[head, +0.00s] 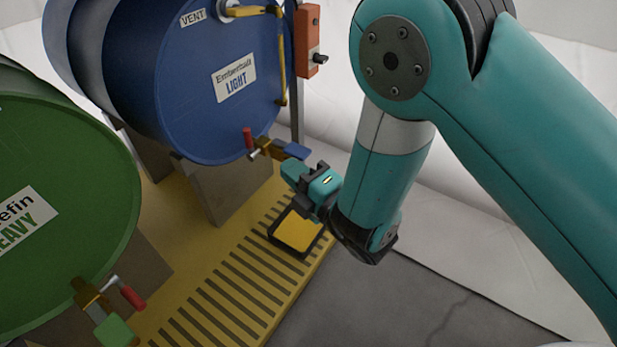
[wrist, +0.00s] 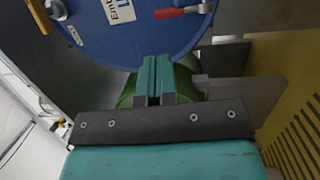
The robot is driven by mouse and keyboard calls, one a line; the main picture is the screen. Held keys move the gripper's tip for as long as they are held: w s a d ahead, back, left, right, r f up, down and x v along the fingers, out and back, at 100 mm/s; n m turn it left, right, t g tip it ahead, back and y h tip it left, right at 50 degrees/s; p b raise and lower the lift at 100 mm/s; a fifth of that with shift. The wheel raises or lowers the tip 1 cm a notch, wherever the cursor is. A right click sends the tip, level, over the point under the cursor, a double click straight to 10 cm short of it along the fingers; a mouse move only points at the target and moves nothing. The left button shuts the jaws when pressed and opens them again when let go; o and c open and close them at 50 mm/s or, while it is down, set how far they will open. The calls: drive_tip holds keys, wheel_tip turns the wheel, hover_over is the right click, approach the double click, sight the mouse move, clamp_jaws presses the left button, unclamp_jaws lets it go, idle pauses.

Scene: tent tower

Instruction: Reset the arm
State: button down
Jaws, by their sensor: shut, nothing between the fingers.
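My gripper (head: 291,168) is in the middle of the head view, at the end of my bent teal arm. Its fingers are shut with nothing between them. They point toward the lower front of the blue drum (head: 190,100), near the drum's tap (head: 258,150) with its red handle. In the wrist view the teal fingertips (wrist: 155,64) are together in front of the blue drum (wrist: 130,40), and the red tap handle (wrist: 180,12) shows above them. I cannot tell how close the fingertips are to the drum.
A green drum (head: 80,200) with its own red-handled tap (head: 125,295) stands at left. Both drums rest above a yellow slotted platform (head: 170,290). A yellow square pad (head: 297,232) lies below my gripper. Grey floor (head: 400,310) is clear at right.

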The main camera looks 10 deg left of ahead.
drive_tip(key=w+d+r+m+g+h+p, duration=0.1)
drive_tip(key=w+d+r+m+h+p, duration=0.1)
drive_tip(key=d+r+m+h+p, duration=0.45)
drive_tip(key=w+d+r+m+g+h+p, duration=0.1)
drive_tip(key=d+r+m+g+h+p, duration=0.3)
drive_tip(key=r+m, duration=0.6)
drive_tip(key=s+d+r+m+g+p, duration=0.25)
drive_tip(key=s+d+r+p, duration=0.3)
drive_tip(key=s+r, duration=0.45)
drive_tip(key=s+d+r+m+g+p, duration=0.2)
drive_tip(key=s+d+r+g+p, duration=0.2)
drive_tip(key=s+d+r, duration=0.5)
wheel_tip(320, 180, up, 37)
drive_tip(key=s+a+p, duration=0.1)
drive_tip(key=a+p, duration=0.1)
drive_tip(key=p, duration=3.3)
drive_tip(key=shift+s+r+p, duration=0.2)
drive_tip(key=shift+p, duration=0.1)
drive_tip(key=shift+h, duration=0.25)
